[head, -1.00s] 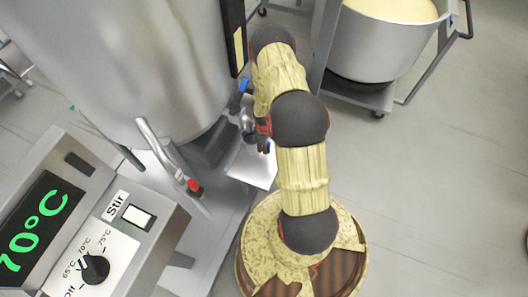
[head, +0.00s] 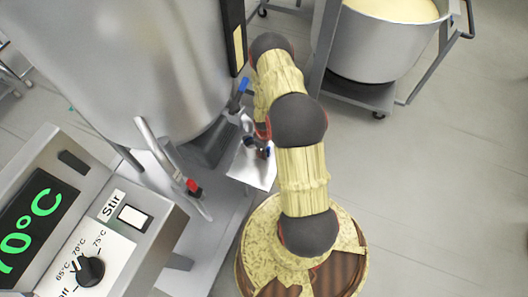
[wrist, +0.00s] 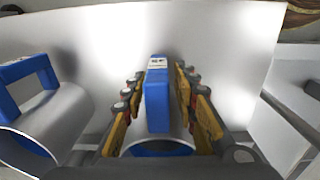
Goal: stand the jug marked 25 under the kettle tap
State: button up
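In the wrist view, a grey jug (wrist: 178,128) with a blue handle (wrist: 157,105) is between the fingers of my gripper (wrist: 160,82). The handle carries a small pale label (wrist: 157,62), too blurred to read surely. The fingers stand on both sides of the handle, with a narrow gap visible on each side. A second grey jug (wrist: 55,120) with a blue handle is at the left. In the head view, my gripper (head: 258,148) is above a pale tray (head: 250,170) beside the large kettle (head: 150,60). A blue tap lever (head: 239,92) shows at the kettle's side. The jugs are not clear there.
The control box (head: 100,220) reads 70°C and stands at the lower left. A red-tipped pipe (head: 165,155) stands in front of the kettle. A wheeled cart with a filled bowl (head: 375,45) is at upper right. The floor on the right is clear.

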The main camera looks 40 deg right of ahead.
jog(key=shift+o, duration=0.2)
notch_tip(320, 180, up, 12)
jog(key=p, duration=0.4)
jog(key=shift+s+a+r, duration=0.1)
jog(key=shift+r, duration=0.05)
dwell(0.6)
